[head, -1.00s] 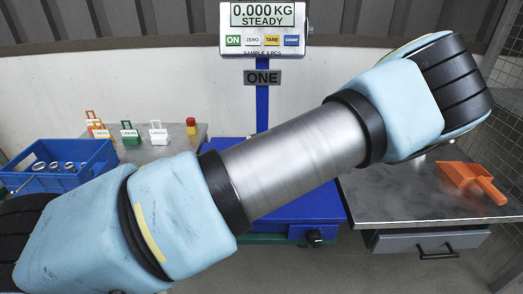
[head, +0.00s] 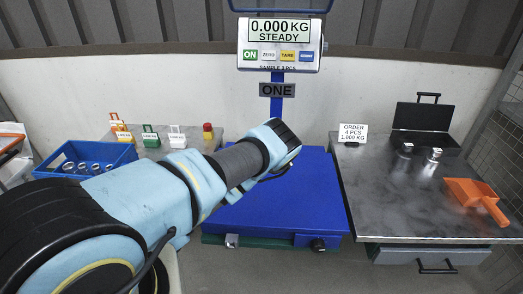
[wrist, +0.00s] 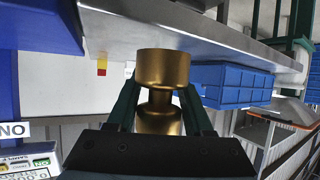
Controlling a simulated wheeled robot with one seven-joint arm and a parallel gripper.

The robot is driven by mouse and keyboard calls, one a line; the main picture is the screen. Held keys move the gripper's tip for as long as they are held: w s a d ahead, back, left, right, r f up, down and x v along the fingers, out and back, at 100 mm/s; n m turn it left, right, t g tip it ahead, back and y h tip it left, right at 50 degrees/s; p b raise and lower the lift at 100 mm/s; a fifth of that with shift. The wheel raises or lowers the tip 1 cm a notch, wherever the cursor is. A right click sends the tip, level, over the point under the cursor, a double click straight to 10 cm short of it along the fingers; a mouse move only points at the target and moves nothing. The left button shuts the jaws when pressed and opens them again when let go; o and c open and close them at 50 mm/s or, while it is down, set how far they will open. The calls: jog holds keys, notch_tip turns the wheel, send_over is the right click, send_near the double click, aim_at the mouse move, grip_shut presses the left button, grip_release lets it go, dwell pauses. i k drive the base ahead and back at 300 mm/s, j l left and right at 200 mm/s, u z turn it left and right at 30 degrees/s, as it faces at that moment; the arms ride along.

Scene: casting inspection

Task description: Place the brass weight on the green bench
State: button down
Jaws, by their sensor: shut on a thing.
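The brass weight (wrist: 162,70) is a gold-coloured, necked cylinder in the wrist view. My gripper (wrist: 159,101) is shut on it, with a dark green finger on each side of the neck. In the head view my arm reaches in front of the blue scale platform (head: 285,195), and the gripper and weight are hidden. A green base (head: 215,239) shows under the platform's front edge. The right bench has a grey metal top (head: 385,215) and a grey-green drawer (head: 400,256). I cannot tell which is the green bench.
A blue crate (head: 115,154) holding metal cylinders stands at left, near padlock-like tags (head: 151,137) and a red button (head: 207,131). The scale display (head: 279,45) reads 0.000 KG. The right bench carries an orange scoop (head: 474,198), black case (head: 422,122), order card (head: 353,133) and two metal weights.

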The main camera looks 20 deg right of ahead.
aim_at(397, 198)
jog(key=k+l+u, duration=0.35)
jog(key=k+l, duration=0.15)
jog(key=l, duration=0.15)
jog(key=k+l+u, duration=0.3)
jog(key=k+l, duration=0.2)
jog(key=k+l+u, duration=0.4)
jog(key=k+l, duration=0.3)
jog(key=k, duration=0.15)
jog(key=l, duration=0.4)
jog(key=i, duration=0.05)
